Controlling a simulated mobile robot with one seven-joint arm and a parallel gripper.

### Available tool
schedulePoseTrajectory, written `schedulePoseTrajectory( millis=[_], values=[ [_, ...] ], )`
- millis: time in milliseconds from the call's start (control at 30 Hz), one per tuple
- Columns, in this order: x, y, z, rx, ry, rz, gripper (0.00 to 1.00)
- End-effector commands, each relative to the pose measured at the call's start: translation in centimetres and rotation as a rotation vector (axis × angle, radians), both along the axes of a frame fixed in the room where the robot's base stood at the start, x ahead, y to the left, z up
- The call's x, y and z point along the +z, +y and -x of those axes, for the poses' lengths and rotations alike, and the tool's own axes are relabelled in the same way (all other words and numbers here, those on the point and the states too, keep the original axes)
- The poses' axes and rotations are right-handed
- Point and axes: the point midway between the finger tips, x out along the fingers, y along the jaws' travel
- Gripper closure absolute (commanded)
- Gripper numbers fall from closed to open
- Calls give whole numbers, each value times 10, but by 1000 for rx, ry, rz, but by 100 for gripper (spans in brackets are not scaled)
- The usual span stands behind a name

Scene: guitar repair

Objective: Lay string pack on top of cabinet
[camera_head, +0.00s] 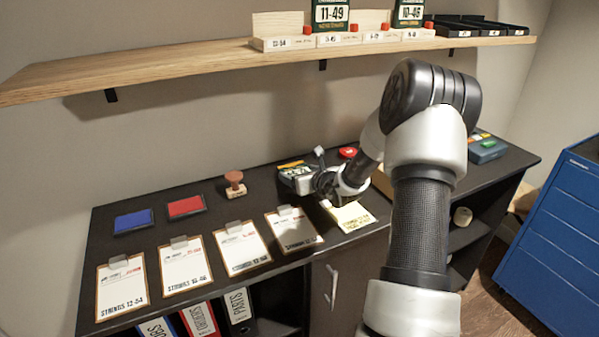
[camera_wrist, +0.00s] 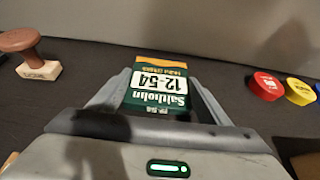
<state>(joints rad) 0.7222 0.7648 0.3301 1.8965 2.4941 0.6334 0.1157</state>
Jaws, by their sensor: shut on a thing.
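The string pack (camera_wrist: 158,85) is a flat green, white and orange packet marked 12-54. In the wrist view it lies between the two fingers of my gripper (camera_wrist: 161,80), which is shut on it. In the head view the pack (camera_head: 291,170) shows small at the gripper's far side, near the back of the dark cabinet's top (camera_head: 255,198). Part of it is hidden by my gripper (camera_head: 300,178). I cannot tell whether the pack touches the surface. A blue drawer cabinet (camera_head: 560,215) stands apart on the floor at the right.
Several clipboards (camera_head: 185,265) line the dark top's front. Ink pads (camera_head: 185,207) and a wooden stamp (camera_head: 235,184) lie left of my gripper; yellow notes (camera_head: 350,216) lie in front. Red (camera_wrist: 267,83) and yellow (camera_wrist: 299,90) round items are at right. A wooden shelf (camera_head: 190,68) hangs above.

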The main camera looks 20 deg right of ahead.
Motion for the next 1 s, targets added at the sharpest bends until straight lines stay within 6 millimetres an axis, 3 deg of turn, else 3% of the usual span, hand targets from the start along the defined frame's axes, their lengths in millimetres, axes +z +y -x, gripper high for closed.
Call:
schedulePoseTrajectory(
  millis=[400, 433, 567, 867, 1000],
  values=[
    [-4, 0, 0, 0, 0, 0, 50],
    [-4, 0, 0, 0, 0, 0, 25],
    [-4, 0, 0, 0, 0, 0, 7],
    [-4, 0, 2, 0, 1, 0, 7],
    [2, -1, 14, 0, 2, 1, 7]
  ],
)
